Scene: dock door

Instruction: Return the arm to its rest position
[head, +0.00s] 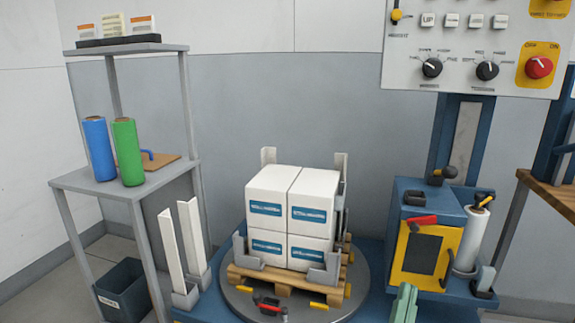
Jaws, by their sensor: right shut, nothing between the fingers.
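My right gripper (405,302) shows as pale green fingers at the bottom edge, right of the turntable. It is shut and empty, and the rest of that arm is out of the picture. My left gripper is not in view. A stack of white boxes with blue labels (292,212) stands on a wooden pallet (262,284) on the round grey turntable (350,305). My right gripper is apart from the stack.
A blue and yellow machine (422,250) with a white film roll (472,238) stands close behind my right gripper. A control panel (470,45) hangs above. A grey shelf (160,185) with blue and green rolls stands left, above a dark bin (123,292).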

